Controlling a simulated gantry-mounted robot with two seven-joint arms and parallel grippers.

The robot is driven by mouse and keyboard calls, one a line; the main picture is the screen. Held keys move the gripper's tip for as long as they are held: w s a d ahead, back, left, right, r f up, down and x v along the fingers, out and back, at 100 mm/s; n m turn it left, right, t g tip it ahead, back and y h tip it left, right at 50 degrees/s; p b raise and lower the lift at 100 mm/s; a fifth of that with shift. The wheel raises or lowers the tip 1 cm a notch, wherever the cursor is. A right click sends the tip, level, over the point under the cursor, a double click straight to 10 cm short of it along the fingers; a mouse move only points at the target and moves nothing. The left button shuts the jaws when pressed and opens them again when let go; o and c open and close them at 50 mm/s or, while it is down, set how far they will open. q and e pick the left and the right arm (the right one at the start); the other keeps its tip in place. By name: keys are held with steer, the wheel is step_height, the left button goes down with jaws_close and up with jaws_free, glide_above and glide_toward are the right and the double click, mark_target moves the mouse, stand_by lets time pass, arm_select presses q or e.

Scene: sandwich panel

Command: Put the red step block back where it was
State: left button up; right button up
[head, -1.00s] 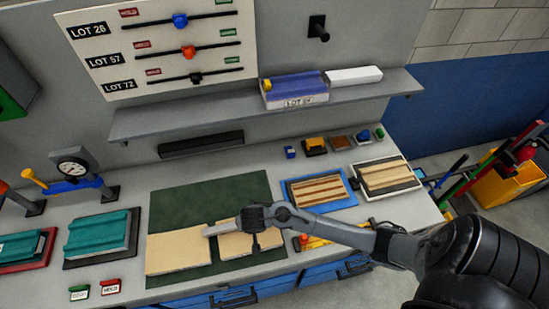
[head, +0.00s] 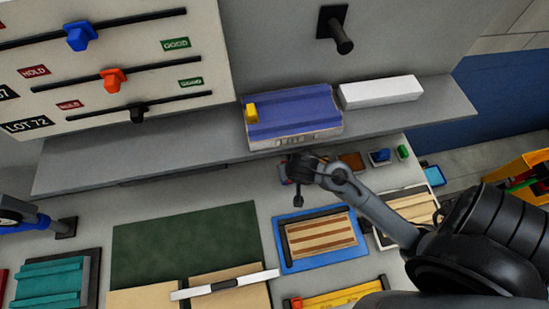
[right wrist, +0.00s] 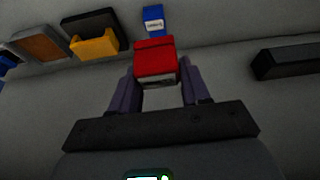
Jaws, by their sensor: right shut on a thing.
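The red step block (right wrist: 155,62) sits between the two fingers of my right gripper (right wrist: 158,88) in the right wrist view, and the gripper is shut on it. In the head view the right gripper (head: 298,182) is in front of the shelf, over the back of the bench; the red block cannot be made out there. In the right wrist view a blue block (right wrist: 153,20) lies just beyond the red block, and a yellow-orange block (right wrist: 95,45) in a dark holder is to its left. My left gripper is not in view.
A shelf (head: 400,115) carries a blue tray (head: 295,112) and a white box (head: 382,92). A blue-framed striped panel (head: 320,235) lies below the gripper. A green mat (head: 165,245) holds tan panels with a pale bar (head: 225,284) across them. A black bar (right wrist: 285,62) lies to the right.

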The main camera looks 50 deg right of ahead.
step_height(320, 180, down, 2)
steer(key=s+d+f, duration=0.1)
steer(key=s+d, duration=0.1)
steer(key=b, duration=0.3)
glide_above(269, 179)
steer(key=s+a, duration=0.1)
step_height(269, 179, down, 8)
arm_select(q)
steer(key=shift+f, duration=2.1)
arm_select(e)
steer(key=shift+f, duration=1.95)
arm_select(q)
steer(key=shift+b, duration=0.3)
arm_select(e)
steer(key=shift+s+f, duration=0.1)
steer(key=shift+f, duration=0.15)
steer(key=o, duration=0.8)
steer(key=shift+r, duration=0.1)
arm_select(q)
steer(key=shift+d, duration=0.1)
